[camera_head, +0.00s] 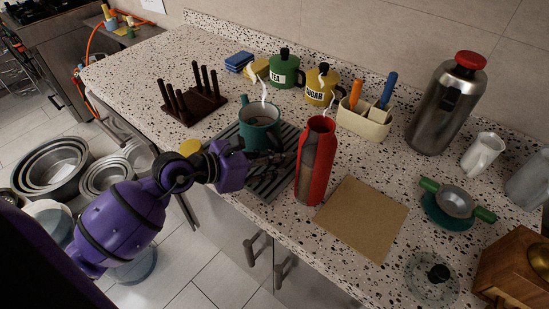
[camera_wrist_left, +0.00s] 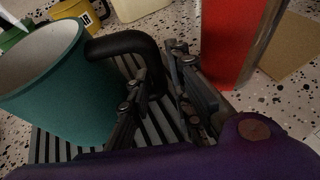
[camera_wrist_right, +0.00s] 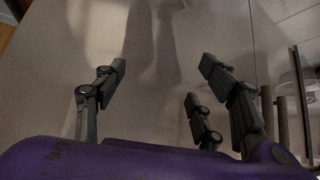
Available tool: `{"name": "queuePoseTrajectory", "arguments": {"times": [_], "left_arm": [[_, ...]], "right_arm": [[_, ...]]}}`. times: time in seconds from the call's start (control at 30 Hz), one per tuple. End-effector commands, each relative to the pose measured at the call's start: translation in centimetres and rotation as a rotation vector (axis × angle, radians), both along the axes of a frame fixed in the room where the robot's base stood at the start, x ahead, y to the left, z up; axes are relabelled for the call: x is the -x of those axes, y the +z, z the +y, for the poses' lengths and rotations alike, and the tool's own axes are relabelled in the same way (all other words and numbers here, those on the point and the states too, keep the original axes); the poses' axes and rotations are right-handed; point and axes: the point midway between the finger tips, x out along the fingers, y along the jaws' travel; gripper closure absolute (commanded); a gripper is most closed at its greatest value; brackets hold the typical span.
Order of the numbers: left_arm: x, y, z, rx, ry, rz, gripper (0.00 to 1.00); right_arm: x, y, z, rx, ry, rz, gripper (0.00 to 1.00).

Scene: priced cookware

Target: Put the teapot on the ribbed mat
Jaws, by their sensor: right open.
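The teal teapot (camera_head: 262,135) is over the far part of the dark ribbed mat (camera_head: 270,185); I cannot tell whether its base fully rests there. In the left wrist view, the teapot (camera_wrist_left: 50,90) is at the left, with the mat's ribs (camera_wrist_left: 60,147) below it. Its black handle (camera_wrist_left: 125,45) reaches down between the fingers of my left gripper (camera_wrist_left: 160,85). Whether they press on it is unclear. The left gripper (camera_head: 262,165) is partly hidden in the head view. My right gripper (camera_wrist_right: 155,85) is open and empty, and shows only in its wrist view.
A red and grey bottle (camera_head: 316,165) stands close to the mat's right side. A brown board (camera_head: 362,218) lies right of it. A dark pegged rack (camera_head: 193,103) stands left. Green and yellow canisters (camera_head: 285,70) and a cream utensil holder (camera_head: 362,122) stand behind.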

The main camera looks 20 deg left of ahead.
Motion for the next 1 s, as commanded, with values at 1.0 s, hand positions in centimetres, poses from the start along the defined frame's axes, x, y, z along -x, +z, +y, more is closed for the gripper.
{"name": "queuePoseTrajectory", "arguments": {"times": [1.0], "left_arm": [[7.5,4.2,6.5,-0.001,0.001,0.004,0.69]], "right_arm": [[0.6,-1.5,-0.2,0.006,0.000,0.012,0.36]]}}
